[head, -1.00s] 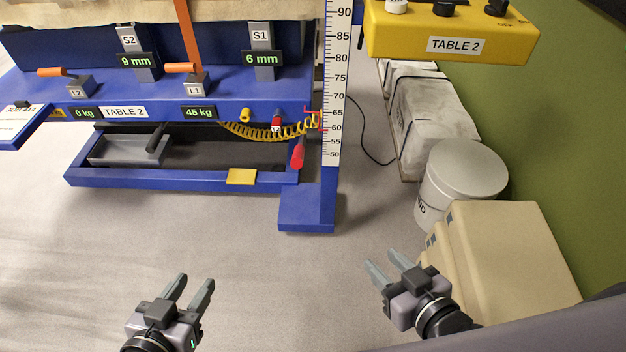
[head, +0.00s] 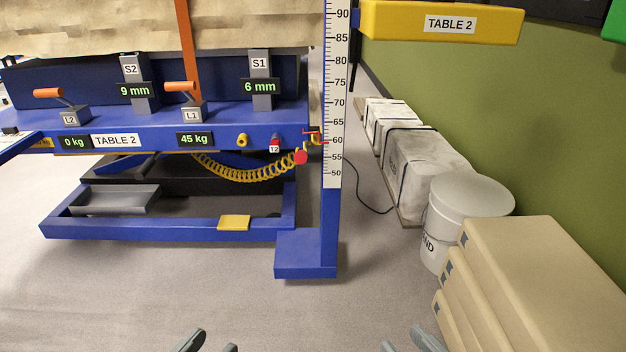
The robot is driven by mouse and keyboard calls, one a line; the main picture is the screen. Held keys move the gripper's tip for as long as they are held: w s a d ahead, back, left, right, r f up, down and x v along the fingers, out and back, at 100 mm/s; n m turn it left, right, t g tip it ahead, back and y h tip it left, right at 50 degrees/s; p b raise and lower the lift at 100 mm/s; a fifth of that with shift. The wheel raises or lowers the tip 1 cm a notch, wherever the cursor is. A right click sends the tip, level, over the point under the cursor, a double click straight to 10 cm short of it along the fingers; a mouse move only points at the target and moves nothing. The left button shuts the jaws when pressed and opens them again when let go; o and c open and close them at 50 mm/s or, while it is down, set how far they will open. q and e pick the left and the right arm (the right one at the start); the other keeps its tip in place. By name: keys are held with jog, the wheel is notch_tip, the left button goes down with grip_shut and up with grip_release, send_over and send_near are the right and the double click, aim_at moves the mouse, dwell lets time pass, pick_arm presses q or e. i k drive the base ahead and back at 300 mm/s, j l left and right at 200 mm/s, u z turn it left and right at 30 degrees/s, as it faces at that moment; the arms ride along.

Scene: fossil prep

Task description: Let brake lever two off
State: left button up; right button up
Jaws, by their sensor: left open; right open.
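Two small levers with orange handles stand on the blue front beam of Table 2 (head: 222,127). The lever marked L2 (head: 48,93) is at the far left, its handle lying nearly level and pointing left from its grey block. The lever marked L1 (head: 181,87) is to its right, with its handle in a similar pose. A display reads 0 kg near L2 and 45 kg near L1. My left gripper (head: 210,344) and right gripper (head: 407,342) show only fingertips at the bottom edge. Both are open, empty and well apart from the levers.
A ruler post (head: 333,100) stands at the table's right end. A yellow pedal (head: 233,223) sits on the blue base frame. A white bucket (head: 465,210) and beige boxes (head: 545,280) stand right. The floor in front is clear.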

aim_at(314, 154)
jog(key=i+u, duration=0.25)
jog(key=i, duration=0.2)
jog(key=i+l+u, duration=0.3)
jog(key=i, duration=0.15)
jog(key=j, duration=0.1)
